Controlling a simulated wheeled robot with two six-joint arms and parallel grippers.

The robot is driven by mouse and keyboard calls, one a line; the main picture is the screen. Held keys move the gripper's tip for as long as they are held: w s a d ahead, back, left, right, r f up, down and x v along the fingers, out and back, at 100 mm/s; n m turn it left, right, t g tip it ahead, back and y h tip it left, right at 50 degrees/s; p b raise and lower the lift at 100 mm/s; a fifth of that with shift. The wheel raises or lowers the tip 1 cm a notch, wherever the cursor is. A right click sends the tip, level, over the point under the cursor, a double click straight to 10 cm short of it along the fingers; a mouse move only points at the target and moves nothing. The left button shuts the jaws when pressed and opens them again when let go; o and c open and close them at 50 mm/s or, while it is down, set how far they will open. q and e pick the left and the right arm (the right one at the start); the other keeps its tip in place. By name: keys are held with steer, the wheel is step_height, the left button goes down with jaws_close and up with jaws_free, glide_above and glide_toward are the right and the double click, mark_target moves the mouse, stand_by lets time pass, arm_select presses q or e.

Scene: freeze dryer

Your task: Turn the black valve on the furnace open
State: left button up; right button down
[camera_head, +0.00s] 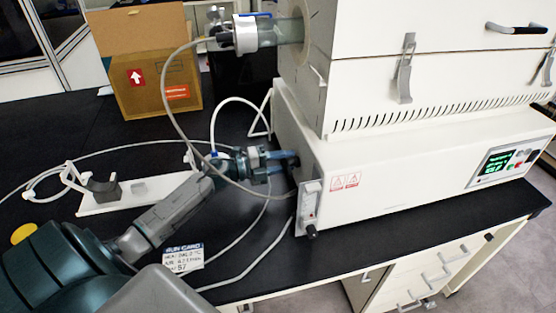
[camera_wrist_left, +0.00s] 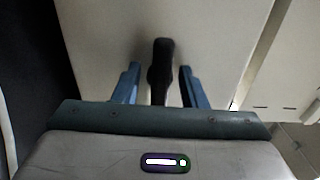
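The furnace is a large white cabinet (camera_head: 400,165) on the black bench, with a lit panel on its front. The black valve (camera_wrist_left: 160,72) shows in the left wrist view as an upright dark handle on the furnace's white side wall. My left gripper (camera_head: 289,165) reaches that side wall in the head view. In the left wrist view its two blue fingers (camera_wrist_left: 160,90) stand on either side of the valve, with a narrow gap visible on each side. In the head view the valve is mostly hidden by the fingers. My right gripper is not in view.
A flowmeter (camera_head: 309,205) with a black knob sits at the furnace's front left corner. Hoses (camera_head: 170,95) loop around my left arm. A white stand (camera_head: 125,195), a label card (camera_head: 184,257) and a cardboard box (camera_head: 150,75) are on the bench's left.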

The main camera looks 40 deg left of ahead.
arm_select(q)
steer(key=shift+s+a+f, duration=0.1)
steer(key=shift+s+a, duration=0.1)
steer(key=b+v, duration=0.1)
steer(key=v, duration=0.9)
steer(key=shift+s, duration=0.15)
steer(key=shift+r, duration=0.2)
